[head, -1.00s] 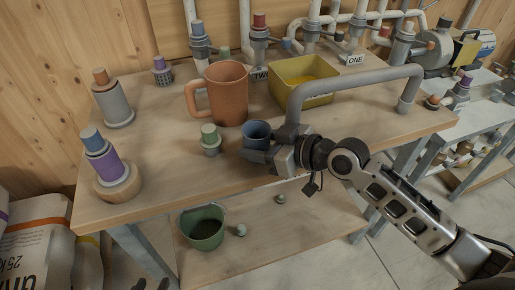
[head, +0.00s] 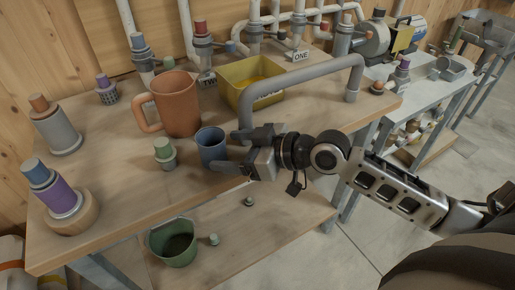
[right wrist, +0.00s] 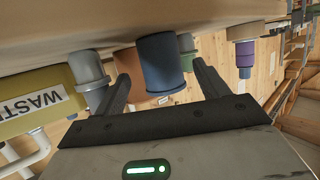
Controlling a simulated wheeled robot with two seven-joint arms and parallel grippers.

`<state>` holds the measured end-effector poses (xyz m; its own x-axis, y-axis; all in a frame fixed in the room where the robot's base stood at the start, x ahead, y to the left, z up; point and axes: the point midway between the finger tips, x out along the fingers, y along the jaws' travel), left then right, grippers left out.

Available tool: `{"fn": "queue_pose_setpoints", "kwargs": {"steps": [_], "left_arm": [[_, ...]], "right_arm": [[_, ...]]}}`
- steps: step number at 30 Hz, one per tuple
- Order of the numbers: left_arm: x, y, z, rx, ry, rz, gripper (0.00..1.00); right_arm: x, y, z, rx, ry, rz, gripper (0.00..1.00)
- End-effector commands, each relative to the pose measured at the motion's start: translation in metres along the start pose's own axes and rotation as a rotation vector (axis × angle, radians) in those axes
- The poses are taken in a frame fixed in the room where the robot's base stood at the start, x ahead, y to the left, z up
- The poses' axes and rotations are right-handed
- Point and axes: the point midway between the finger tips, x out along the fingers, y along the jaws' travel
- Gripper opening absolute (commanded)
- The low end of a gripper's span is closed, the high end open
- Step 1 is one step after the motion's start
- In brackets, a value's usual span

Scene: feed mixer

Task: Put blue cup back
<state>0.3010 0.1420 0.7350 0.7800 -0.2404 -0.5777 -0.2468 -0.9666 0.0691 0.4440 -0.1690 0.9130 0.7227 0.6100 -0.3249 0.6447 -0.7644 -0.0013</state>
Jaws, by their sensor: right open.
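The blue cup (head: 210,143) stands upright on the wooden bench, just in front of the orange mug (head: 175,105). My right gripper (head: 243,150) is open at the cup's right side, low over the bench's front part. One finger shows near the cup's lower front, the other farther back to the right. In the right wrist view, which is upside down, the blue cup (right wrist: 161,62) appears between the two spread fingers, with a gap on each side. My left gripper is not in view.
A green-knobbed weight (head: 165,153) stands left of the cup. A grey pipe handle (head: 300,77) arches behind the gripper, beside the yellow waste bin (head: 240,95). A green bucket (head: 172,243) sits on the lower shelf.

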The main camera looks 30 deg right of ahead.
Motion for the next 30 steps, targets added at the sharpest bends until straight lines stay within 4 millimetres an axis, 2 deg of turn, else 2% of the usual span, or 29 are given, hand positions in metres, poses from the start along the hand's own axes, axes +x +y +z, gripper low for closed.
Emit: {"fn": "queue_pose_setpoints", "kwargs": {"steps": [1, 6, 12, 30], "left_arm": [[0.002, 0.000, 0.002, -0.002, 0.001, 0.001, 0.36], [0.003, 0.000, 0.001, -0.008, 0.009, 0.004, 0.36], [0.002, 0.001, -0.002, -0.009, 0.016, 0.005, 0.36], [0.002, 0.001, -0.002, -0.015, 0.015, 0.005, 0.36]], "right_arm": [[-0.014, -0.001, 0.003, -0.006, -0.007, -0.003, 0.73], [-0.048, -0.002, 0.003, -0.005, -0.008, -0.005, 0.73], [-0.067, 0.000, 0.002, -0.001, -0.004, -0.001, 0.73], [-0.073, -0.001, -0.001, -0.001, 0.001, -0.003, 0.73]]}}
